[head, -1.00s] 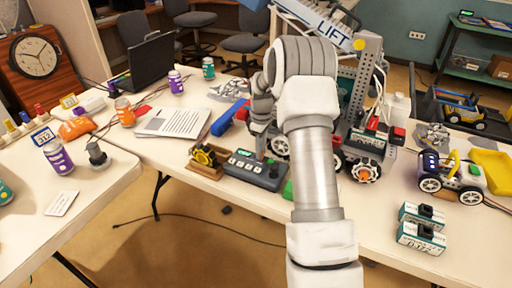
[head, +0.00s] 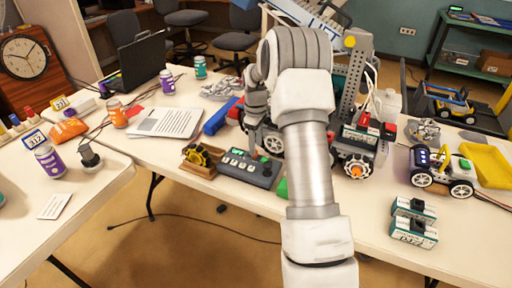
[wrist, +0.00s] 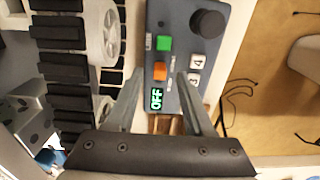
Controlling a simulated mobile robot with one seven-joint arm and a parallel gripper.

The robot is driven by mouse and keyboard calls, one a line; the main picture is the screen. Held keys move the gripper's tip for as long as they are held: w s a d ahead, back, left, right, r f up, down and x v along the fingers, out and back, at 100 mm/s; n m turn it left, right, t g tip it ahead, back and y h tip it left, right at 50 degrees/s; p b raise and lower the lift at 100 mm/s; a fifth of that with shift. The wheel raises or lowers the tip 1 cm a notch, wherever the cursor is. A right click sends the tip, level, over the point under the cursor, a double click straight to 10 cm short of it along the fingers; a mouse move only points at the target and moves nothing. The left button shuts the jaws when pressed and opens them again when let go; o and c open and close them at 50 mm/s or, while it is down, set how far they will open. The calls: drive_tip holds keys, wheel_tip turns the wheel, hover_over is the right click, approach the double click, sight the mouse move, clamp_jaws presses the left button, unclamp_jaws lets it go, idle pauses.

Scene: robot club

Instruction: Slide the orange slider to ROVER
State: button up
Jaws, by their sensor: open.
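The grey control box (head: 248,170) sits on the white table in the head view. In the wrist view the control box (wrist: 184,50) shows an orange slider (wrist: 159,71), a green square, a black knob, white keys marked 3 and 4, and a small display reading OFF. My gripper (wrist: 160,74) is open, with one finger on each side of the orange slider; contact cannot be told. The box's small lettering is unreadable, so I cannot tell which is ROVER. In the head view my arm partly hides the gripper over the box.
A wheeled robot with a lift (head: 358,145) stands close behind and right of the box. A wooden block with a yellow wheel (head: 201,159) is at its left. A blue bar (head: 221,117) lies behind. Two small boxes (head: 413,231) stand at the front right.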

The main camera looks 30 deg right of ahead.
wheel_tip(320, 180, up, 15)
drive_tip(key=p, duration=0.2)
drive_tip(key=shift+r, duration=0.2)
drive_tip(key=s+a+r+m+t+p, duration=0.3)
drive_tip(key=s+a+r+p, duration=0.1)
drive_tip(key=s+a+r, duration=0.95)
drive_tip(key=s+a+r+m+t+p, duration=0.1)
drive_tip(key=s+a+m+p, duration=0.1)
drive_tip(key=s, duration=0.7)
drive_tip(key=s+a+r+m+t+p, duration=0.1)
drive_tip(key=s+a+r+m, duration=0.1)
drive_tip(key=s, duration=0.7)
drive_tip(key=shift+a+m+t+p, duration=0.3)
drive_tip(key=shift+a+p, duration=0.1)
drive_tip(key=shift+a, duration=0.15)
